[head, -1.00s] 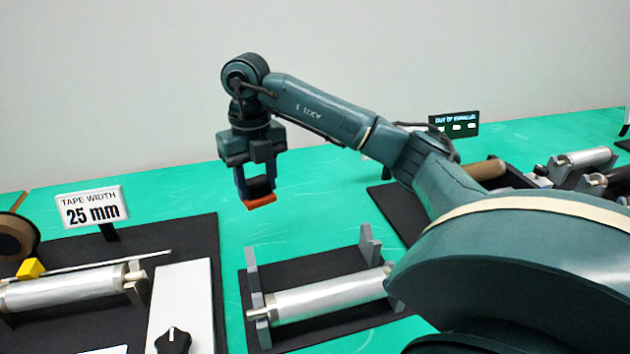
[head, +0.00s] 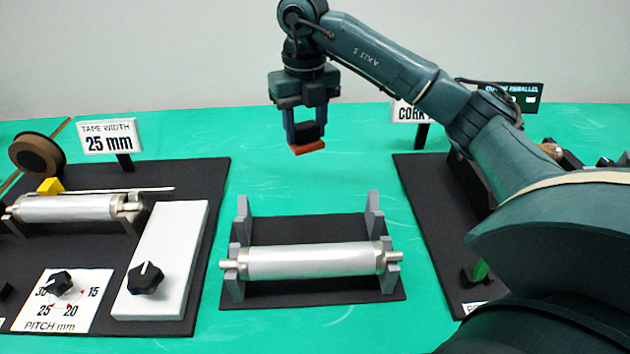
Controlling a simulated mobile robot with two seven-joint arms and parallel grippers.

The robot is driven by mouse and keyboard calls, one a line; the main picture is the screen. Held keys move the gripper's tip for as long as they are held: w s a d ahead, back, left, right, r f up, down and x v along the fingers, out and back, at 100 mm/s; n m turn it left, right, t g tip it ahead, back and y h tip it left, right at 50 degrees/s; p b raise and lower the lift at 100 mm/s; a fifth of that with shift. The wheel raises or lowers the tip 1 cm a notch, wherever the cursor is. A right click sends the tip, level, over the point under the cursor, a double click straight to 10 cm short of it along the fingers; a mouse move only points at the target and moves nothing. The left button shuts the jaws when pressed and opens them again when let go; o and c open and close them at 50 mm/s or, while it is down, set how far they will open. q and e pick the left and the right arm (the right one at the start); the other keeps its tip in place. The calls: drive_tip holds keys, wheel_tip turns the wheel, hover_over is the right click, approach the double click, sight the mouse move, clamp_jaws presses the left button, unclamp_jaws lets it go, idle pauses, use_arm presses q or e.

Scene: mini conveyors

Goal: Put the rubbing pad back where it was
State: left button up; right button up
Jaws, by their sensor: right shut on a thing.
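The rubbing pad (head: 308,147) has an orange underside and a dark body. My right gripper (head: 305,133) is shut on it and holds it in the air above the green table, behind the middle roller stand. The pad looks roughly level and touches nothing else that I can see. My left gripper is not in the view.
A silver roller (head: 310,261) lies across a black stand (head: 310,230) with grey uprights in the middle. At left, a black board (head: 215,185) carries another roller (head: 65,208), knobs and a "TAPE WIDTH 25 mm" sign (head: 110,137). At right, another black board (head: 425,190) is partly behind my arm.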

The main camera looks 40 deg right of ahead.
wheel_tip(320, 180, down, 10)
drive_tip(key=shift+r, duration=0.2)
drive_tip(key=shift+f+b, duration=0.1)
drive_tip(key=shift+b, duration=0.2)
drive_tip(key=o, duration=1)
drive_tip(key=shift+c, duration=0.2)
wheel_tip(320, 180, up, 12)
drive_tip(key=shift+r+p, duration=0.15)
drive_tip(key=shift+p, duration=0.45)
